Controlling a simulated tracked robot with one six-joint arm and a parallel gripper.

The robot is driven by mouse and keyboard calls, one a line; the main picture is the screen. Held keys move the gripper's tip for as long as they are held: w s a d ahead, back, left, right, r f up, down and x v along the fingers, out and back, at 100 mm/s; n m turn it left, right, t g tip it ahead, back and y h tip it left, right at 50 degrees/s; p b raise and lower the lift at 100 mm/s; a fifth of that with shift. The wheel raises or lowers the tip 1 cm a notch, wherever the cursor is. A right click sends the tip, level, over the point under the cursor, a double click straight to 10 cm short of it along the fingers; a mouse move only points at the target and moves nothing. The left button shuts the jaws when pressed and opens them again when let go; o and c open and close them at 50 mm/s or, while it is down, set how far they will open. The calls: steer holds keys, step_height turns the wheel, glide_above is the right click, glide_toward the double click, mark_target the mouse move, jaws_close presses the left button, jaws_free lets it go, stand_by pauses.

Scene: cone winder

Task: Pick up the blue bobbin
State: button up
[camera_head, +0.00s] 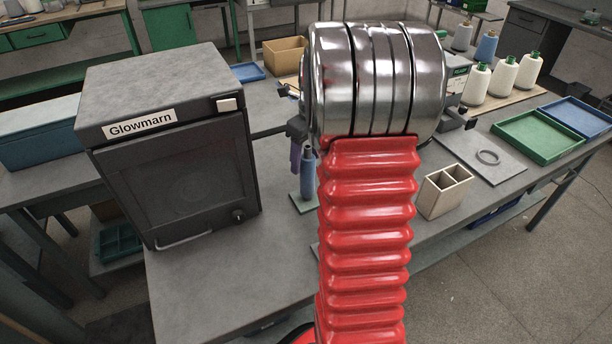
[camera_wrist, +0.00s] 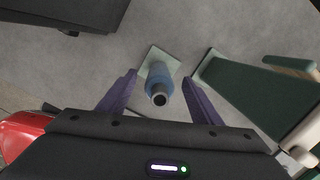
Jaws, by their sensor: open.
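The blue bobbin (camera_head: 307,178) stands upright on a small green plate (camera_head: 303,204) on the grey table, just left of my arm. In the wrist view the bobbin (camera_wrist: 158,78) is seen from above, with a dark round hole at its top end. My gripper (camera_wrist: 159,77) is open, with one purple finger on each side of the bobbin and visible gaps between. The fingers do not appear to touch it. In the head view one purple finger shows just left of the bobbin's top; my arm hides the other.
A dark Glowmarn box (camera_head: 170,150) stands left of the bobbin. Right are a beige divided holder (camera_head: 443,190), a grey plate with a ring (camera_head: 487,157), green (camera_head: 537,136) and blue trays, and several cones (camera_head: 503,76). In the wrist view a dark green panel (camera_wrist: 250,90) lies right of the fingers.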

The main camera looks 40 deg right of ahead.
steer(key=shift+f, duration=0.6)
steer(key=c, duration=1)
steer(key=shift+r, duration=0.15)
steer(key=shift+c, duration=0.2)
step_height(320, 180, up, 10)
steer(key=shift+f, duration=0.1)
stand_by(0.3)
